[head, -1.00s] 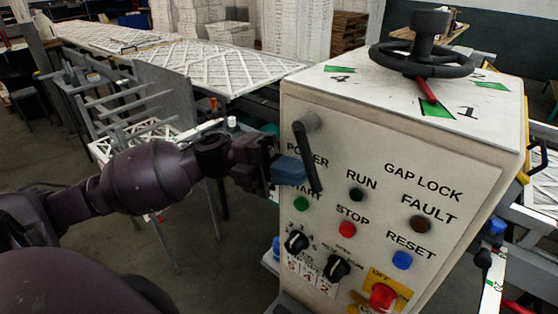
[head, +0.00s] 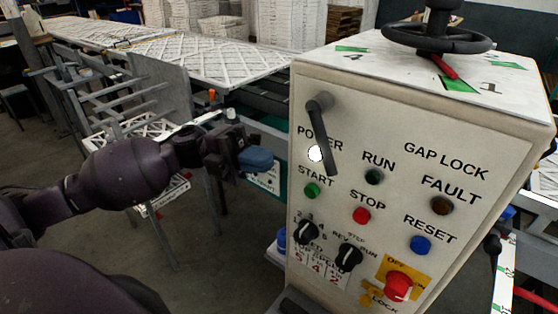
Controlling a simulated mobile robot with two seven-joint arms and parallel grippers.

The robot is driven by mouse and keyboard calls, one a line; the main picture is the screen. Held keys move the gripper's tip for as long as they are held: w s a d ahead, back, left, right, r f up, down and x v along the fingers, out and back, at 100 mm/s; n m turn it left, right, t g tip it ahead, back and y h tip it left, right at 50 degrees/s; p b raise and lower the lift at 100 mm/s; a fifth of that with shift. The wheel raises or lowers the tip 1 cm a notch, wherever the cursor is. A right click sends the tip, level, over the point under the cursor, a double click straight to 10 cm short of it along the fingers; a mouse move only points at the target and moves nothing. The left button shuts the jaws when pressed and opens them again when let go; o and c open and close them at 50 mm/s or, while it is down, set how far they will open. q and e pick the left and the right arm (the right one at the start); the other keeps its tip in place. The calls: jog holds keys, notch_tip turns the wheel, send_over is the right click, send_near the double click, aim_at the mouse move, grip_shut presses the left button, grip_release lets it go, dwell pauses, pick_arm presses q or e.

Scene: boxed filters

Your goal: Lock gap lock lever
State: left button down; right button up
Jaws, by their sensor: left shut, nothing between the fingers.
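The machine's white control panel (head: 390,200) fills the right side, with GAP LOCK printed at its upper right. A black lever (head: 325,140) on the panel's upper left hangs down, tilted slightly right at its lower end, beside the POWER light. A red lever (head: 444,67) lies under the black handwheel (head: 425,35) on the machine's top. I cannot tell which lever belongs to the GAP LOCK label. My left gripper (head: 257,159), with blue fingertips, is shut and empty, left of the panel and apart from the black lever. My right gripper is not in view.
The panel holds a lit POWER light (head: 316,153), START (head: 312,190), STOP (head: 361,215) and RESET (head: 421,245) buttons, black selector knobs and a red emergency button (head: 397,286). A grey rack (head: 140,95) and a long conveyor with white lattice panels (head: 205,62) stand behind my left arm.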

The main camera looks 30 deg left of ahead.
pick_arm(q)
jog(key=a, duration=0.1)
jog(key=a+f, duration=0.1)
jog(key=a, duration=0.1)
jog(key=a+f, duration=0.1)
jog(key=shift+s+a+f+b, duration=0.1)
jog(key=shift+s+a+b, duration=0.05)
jog(key=shift+a+b, duration=0.15)
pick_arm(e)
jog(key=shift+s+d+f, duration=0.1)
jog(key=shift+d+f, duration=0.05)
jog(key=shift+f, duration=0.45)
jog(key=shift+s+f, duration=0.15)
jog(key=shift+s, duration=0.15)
